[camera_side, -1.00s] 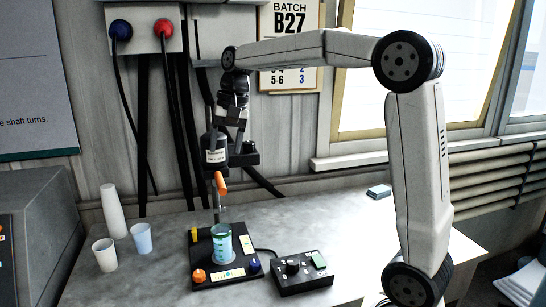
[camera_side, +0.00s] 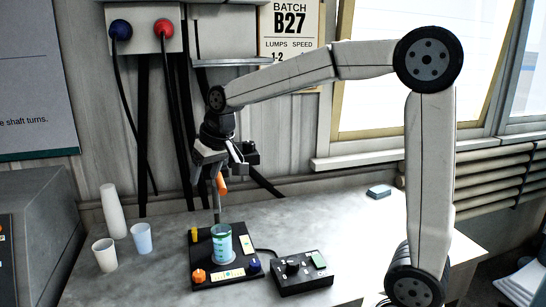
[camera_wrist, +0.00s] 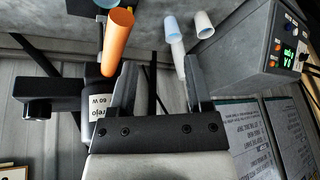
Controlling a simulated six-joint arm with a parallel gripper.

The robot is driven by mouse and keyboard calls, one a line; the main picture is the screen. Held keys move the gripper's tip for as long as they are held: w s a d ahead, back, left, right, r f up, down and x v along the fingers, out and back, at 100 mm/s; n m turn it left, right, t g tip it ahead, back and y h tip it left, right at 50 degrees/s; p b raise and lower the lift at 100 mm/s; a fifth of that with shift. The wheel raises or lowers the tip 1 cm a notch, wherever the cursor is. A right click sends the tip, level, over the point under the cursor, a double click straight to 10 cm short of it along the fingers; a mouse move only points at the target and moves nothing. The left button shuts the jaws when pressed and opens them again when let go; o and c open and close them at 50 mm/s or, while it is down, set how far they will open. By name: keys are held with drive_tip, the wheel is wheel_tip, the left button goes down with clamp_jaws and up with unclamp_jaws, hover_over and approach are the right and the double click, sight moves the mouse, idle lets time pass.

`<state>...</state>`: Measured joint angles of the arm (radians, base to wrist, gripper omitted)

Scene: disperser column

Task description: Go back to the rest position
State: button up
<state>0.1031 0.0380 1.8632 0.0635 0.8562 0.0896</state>
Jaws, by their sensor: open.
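My gripper (camera_side: 208,165) is open and empty. In the side view it overlaps the black disperser head (camera_side: 246,154) and hides most of it; I cannot tell if they touch. In the wrist view the spread fingers (camera_wrist: 160,70) have nothing between them, and the disperser motor (camera_wrist: 100,125) with its white label shows left of and partly behind the left finger. The orange handle (camera_side: 222,184) hangs below the head; it also shows in the wrist view (camera_wrist: 116,42).
A control box (camera_side: 302,272) with a knob sits right of the base. White cups (camera_side: 105,254) and a pale blue cup (camera_side: 142,238) stand at left. A small grey-blue block (camera_side: 379,191) lies at the back right.

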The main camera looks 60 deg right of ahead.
drive_tip(key=s+a+f+n+t+y, duration=0.1)
drive_tip(key=s+a+f+n+t, duration=0.3)
drive_tip(key=a+f+n, duration=0.5)
drive_tip(key=s+d+f+m+g+h, duration=0.1)
drive_tip(key=s+d+f+m+g, duration=0.4)
drive_tip(key=s+f, duration=0.5)
drive_tip(key=shift+s+d+f+m+g, duration=0.2)
drive_tip(key=shift+s+m+g, duration=0.2)
drive_tip(key=shift+s+m, duration=0.45)
